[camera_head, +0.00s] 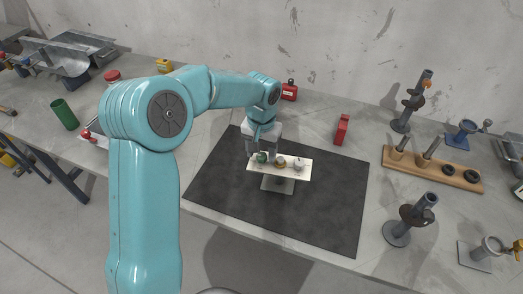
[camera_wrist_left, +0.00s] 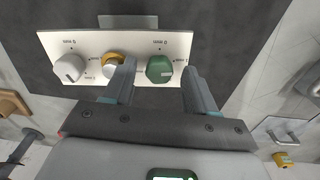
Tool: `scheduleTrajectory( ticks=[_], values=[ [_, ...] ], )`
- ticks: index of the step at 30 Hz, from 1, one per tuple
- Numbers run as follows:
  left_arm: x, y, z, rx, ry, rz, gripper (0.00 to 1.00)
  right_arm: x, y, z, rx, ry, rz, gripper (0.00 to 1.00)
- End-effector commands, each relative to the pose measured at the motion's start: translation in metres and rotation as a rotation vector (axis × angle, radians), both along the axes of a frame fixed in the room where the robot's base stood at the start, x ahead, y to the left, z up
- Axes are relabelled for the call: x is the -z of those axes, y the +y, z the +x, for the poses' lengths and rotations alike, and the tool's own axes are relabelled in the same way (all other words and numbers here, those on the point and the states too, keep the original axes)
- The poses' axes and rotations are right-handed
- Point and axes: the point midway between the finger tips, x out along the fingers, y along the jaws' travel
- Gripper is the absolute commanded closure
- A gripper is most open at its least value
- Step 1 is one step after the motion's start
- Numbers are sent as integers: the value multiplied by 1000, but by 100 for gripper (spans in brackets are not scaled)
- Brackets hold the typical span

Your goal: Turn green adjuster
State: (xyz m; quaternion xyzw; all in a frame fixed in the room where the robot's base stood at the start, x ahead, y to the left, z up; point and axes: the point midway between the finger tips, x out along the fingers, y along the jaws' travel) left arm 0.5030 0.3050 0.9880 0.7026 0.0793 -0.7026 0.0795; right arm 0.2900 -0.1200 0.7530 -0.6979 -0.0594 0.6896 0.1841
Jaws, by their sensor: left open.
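The green adjuster (camera_wrist_left: 160,69) is a round knob on a pale panel (camera_wrist_left: 88,42), at the right end of its row in the left wrist view. In the head view the green adjuster (camera_head: 262,157) is at the left end of the panel (camera_head: 305,170). A yellow-ringed knob (camera_wrist_left: 113,62) and a white knob (camera_wrist_left: 69,68) sit beside it. My left gripper (camera_wrist_left: 160,88) is open, with one finger on each side of the green adjuster in the wrist view. I cannot tell whether the fingers touch it. My right gripper is not in view.
The panel stands on a dark mat (camera_head: 335,215) on the grey table. A red block (camera_head: 342,130) stands at the back. A wooden rack (camera_head: 440,172) and a dark post stand (camera_head: 408,220) are at the right. A green cup (camera_head: 64,114) is at the left. Much of the mat is clear.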

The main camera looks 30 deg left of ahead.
Motion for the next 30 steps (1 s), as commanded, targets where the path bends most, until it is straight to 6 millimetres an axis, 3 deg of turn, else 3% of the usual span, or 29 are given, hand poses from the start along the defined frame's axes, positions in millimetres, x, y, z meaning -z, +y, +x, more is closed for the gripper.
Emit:
scheduleTrajectory(
  ticks=[8,14,28,29,30],
  values=[
    [2,0,0,0,0,0,44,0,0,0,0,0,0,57],
    [2,0,0,0,0,0,100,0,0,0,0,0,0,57],
    [2,0,0,-70,-1,-1,100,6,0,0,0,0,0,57],
    [2,0,0,-70,-1,-1,60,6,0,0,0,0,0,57],
    [2,0,0,-70,-1,-1,47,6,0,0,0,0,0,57]
  ],
)
